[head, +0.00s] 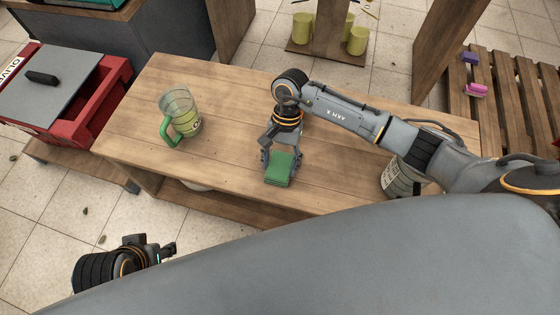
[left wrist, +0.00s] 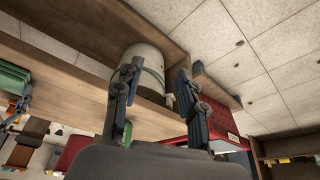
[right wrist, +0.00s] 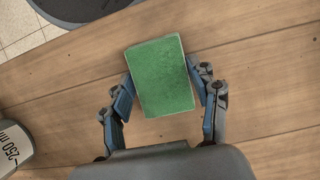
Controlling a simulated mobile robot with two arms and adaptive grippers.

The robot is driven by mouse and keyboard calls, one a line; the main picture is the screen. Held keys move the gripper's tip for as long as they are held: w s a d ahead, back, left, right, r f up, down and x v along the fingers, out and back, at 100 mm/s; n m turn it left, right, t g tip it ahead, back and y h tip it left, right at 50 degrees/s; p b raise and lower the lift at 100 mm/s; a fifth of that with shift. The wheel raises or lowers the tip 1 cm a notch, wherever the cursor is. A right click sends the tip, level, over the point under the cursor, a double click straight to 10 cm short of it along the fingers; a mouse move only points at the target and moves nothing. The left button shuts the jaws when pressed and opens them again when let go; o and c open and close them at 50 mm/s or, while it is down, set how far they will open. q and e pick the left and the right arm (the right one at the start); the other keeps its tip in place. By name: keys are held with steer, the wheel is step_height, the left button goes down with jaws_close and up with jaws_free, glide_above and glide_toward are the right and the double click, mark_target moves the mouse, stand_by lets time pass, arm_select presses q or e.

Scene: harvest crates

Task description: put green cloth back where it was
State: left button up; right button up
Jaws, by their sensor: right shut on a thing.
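The green cloth (head: 279,170) is a folded rectangular pad over the wooden table (head: 235,100), near its front edge. My right gripper (head: 281,154) points down and is shut on the cloth. In the right wrist view the cloth (right wrist: 160,77) sits between the two fingers, one on each long side. I cannot tell whether the cloth touches the tabletop. My left gripper (head: 170,248) is off the table's front left side, low down. In the left wrist view its fingers (left wrist: 154,82) are apart with nothing held; a white pot shows beyond them.
A clear jug with green handle (head: 188,117) stands left on the table. A measuring cup (head: 402,178) stands right, partly behind my right arm. A red crate with grey lid (head: 110,85) is at left. The white pot (left wrist: 146,65) is on the lower shelf.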

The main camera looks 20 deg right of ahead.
steer(key=o, duration=1)
arm_select(q)
steer(key=shift+w+d, duration=0.1)
steer(key=shift+w, duration=0.25)
